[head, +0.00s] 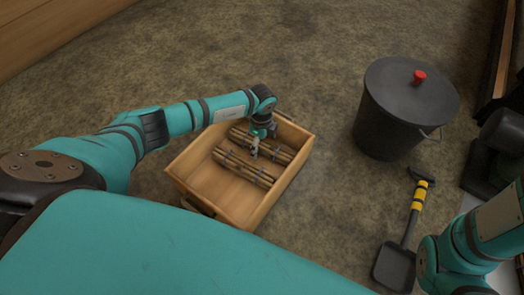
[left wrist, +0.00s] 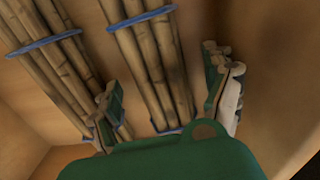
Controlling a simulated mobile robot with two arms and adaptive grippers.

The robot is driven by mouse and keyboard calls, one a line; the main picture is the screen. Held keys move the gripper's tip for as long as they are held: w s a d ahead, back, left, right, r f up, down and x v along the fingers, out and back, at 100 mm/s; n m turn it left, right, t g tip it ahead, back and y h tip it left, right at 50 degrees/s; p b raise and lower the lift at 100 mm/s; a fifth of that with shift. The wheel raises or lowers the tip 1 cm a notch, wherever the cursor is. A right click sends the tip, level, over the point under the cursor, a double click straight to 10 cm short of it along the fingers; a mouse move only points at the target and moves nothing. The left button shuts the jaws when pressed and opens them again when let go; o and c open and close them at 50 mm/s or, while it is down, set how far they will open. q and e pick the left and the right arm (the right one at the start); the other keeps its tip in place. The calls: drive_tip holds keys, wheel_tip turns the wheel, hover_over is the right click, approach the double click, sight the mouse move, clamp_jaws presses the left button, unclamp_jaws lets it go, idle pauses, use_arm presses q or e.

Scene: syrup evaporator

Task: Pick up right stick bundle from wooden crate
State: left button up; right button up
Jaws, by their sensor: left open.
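The wooden crate (head: 190,185) stands on the ground with two stick bundles lying side by side inside. One bundle (head: 280,154) lies toward the crate's back right and the other (head: 243,171) toward its front left. My left gripper (head: 254,152) is open and reaches down into the crate over the bundles. In the left wrist view, its fingers (left wrist: 168,105) stand apart on either side of the right-hand bundle (left wrist: 148,55), which is tied with blue bands. The left-hand bundle (left wrist: 50,55) lies outside the fingers. Contact cannot be made out. My right gripper is not in view.
A black lidded bucket (head: 405,110) with a red knob stands right of the crate. A shovel (head: 405,240) with a black and yellow handle lies at the lower right. Open ground lies behind the crate and between it and the bucket.

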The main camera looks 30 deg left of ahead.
use_arm(q)
drive_tip(key=shift+f, duration=0.6)
drive_tip(key=shift+r, duration=0.15)
drive_tip(key=c, duration=1.2)
drive_tip(key=shift+c, duration=0.8)
drive_tip(key=shift+r, duration=0.1)
